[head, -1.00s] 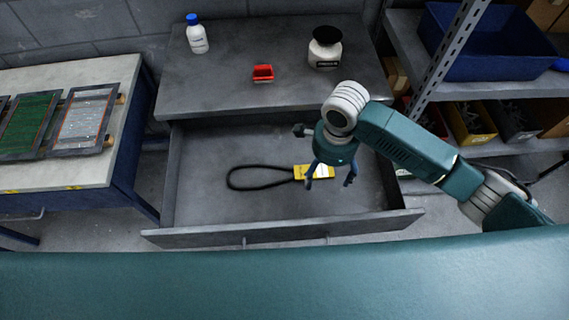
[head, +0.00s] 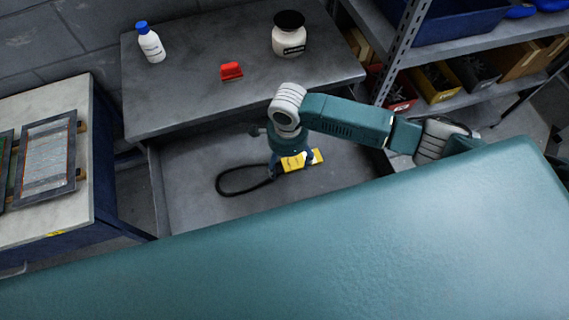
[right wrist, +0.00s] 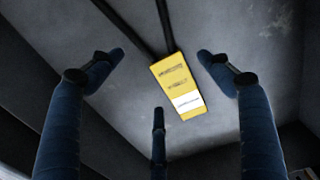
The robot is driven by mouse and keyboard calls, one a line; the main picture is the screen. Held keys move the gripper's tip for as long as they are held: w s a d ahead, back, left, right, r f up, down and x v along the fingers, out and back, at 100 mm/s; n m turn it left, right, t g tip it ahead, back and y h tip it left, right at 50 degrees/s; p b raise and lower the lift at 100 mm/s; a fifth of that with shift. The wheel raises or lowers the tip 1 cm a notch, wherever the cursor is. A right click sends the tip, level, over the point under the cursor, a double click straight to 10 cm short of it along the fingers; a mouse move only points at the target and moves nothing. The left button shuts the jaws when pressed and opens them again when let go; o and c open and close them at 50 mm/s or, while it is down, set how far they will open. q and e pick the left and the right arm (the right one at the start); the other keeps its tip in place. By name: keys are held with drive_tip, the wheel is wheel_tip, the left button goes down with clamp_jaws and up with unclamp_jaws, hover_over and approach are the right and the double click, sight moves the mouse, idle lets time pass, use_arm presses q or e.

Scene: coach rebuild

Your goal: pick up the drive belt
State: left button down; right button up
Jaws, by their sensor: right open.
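The drive belt (head: 232,192) is a black loop with a yellow label sleeve (head: 297,161) at its right end. It lies on the floor of the open drawer (head: 190,205). In the right wrist view the yellow label (right wrist: 178,88) shows between the fingers, with the two black belt strands running up from it. My right gripper (head: 291,168) is over the label end, fingers pointing down. It is open (right wrist: 162,85) and empty, its fingers apart from the label. My left gripper is not in view.
On the cabinet top (head: 190,105) stand a white bottle with a blue cap (head: 151,45), a red block-like item (head: 231,71) and a white jar with a black lid (head: 289,38). A workbench (head: 75,110) is at left, shelving with bins (head: 440,82) at right.

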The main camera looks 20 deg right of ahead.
sight(286, 168)
drive_tip(key=shift+a+f, duration=0.2)
drive_tip(key=shift+f, duration=1.45)
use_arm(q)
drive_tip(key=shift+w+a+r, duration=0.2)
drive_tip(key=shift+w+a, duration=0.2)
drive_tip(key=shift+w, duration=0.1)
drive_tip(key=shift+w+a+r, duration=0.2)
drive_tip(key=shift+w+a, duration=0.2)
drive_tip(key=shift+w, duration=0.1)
use_arm(e)
drive_tip(key=shift+c, duration=0.3)
drive_tip(key=c, duration=1.3)
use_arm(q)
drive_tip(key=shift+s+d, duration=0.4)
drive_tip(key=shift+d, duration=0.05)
use_arm(e)
drive_tip(key=shift+r, duration=0.1)
